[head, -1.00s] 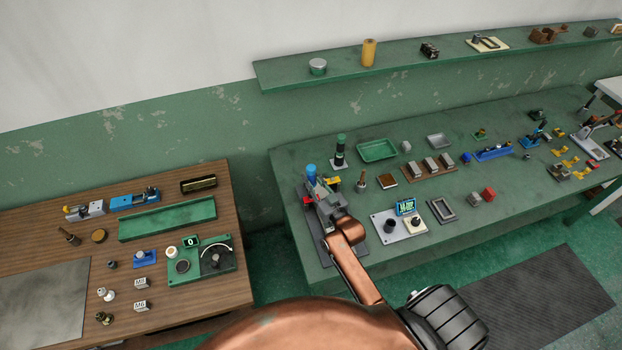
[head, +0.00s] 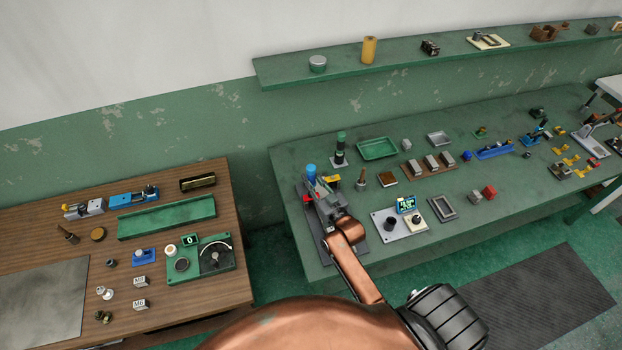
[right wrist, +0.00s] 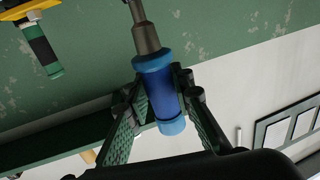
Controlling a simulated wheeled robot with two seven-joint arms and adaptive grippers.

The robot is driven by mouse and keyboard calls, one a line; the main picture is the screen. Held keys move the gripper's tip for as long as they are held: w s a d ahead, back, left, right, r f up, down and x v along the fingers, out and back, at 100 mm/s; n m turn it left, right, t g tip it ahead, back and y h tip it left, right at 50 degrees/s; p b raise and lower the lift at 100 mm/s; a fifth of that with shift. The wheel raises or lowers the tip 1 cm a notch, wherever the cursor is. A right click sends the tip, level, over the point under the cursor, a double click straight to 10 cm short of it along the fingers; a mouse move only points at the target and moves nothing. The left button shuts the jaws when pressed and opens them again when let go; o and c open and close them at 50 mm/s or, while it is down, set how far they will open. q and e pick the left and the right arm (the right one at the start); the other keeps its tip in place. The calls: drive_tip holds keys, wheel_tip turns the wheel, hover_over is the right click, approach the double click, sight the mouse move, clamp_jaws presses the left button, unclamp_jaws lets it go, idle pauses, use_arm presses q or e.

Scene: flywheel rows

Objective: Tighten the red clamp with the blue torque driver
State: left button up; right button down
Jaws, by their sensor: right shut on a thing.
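The blue torque driver (head: 311,170) stands roughly upright at the left end of the green bench. My right gripper (head: 321,186) is at it. In the right wrist view its two fingers (right wrist: 162,103) are on either side of the blue handle (right wrist: 159,88), shut on it, and a grey metal shank runs up from the handle. A small red part (head: 308,199), which looks like the red clamp, shows just below the driver and is mostly hidden by my gripper. Whether the driver's tip touches it cannot be seen. My left gripper is not in view.
A green-and-black-handled driver (head: 340,147) stands close behind, right of the blue one. A yellow part (head: 333,179) is beside my gripper. A grey plate (head: 379,223) with a display lies to the right. A wooden table (head: 70,255) is at left, a shelf (head: 390,65) above.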

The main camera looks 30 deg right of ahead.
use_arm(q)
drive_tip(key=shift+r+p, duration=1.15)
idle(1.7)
